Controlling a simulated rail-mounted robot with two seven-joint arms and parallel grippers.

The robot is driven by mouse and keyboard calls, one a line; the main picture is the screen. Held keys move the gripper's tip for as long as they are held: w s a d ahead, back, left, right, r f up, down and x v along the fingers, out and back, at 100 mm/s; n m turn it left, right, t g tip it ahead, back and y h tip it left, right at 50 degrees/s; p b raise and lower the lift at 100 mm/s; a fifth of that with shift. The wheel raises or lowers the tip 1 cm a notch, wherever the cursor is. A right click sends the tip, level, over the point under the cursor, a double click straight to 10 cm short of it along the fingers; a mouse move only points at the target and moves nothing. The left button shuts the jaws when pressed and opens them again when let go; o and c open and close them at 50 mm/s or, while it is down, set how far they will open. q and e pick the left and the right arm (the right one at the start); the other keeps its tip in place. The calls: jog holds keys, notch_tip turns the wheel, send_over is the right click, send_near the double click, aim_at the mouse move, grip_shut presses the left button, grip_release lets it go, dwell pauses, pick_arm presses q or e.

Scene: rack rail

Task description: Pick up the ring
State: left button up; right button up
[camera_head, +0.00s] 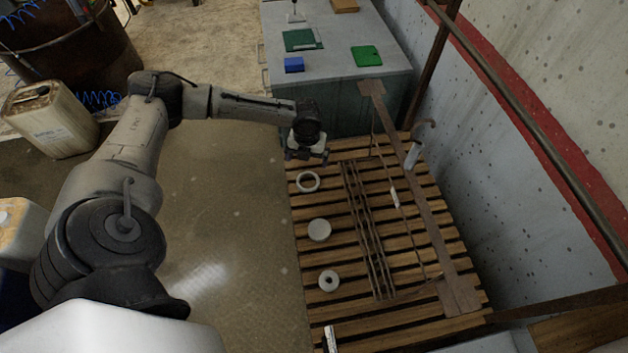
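A pale ring (301,187) with a wide hole lies on the slatted wooden pallet (447,262), near the pallet's far left side. My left gripper (307,156) hangs from the arm that comes in from the left. It is just beyond the ring in the picture and appears apart from it. Its fingers are small and dark here, and I cannot tell whether they are open or shut. I see nothing held in it. My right gripper is not in view.
A solid pale disc (319,230) and a thick disc with a small hole (328,287) lie nearer on the pallet. A grey cabinet (335,75) is behind; a wall is right. Open floor lies left.

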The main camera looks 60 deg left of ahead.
pick_arm(q)
jog(key=m, duration=0.1)
jog(key=m+b, duration=0.1)
send_over(308, 183)
jog(key=f, duration=0.8)
jog(key=shift+d, duration=0.3)
jog(key=shift+a+f+b, duration=0.15)
jog(key=shift+f, duration=1.3)
jog(key=shift+a+f+b, duration=0.15)
jog(key=shift+f, duration=1.25)
jog(key=shift+c, duration=0.2)
jog(key=c, duration=0.7)
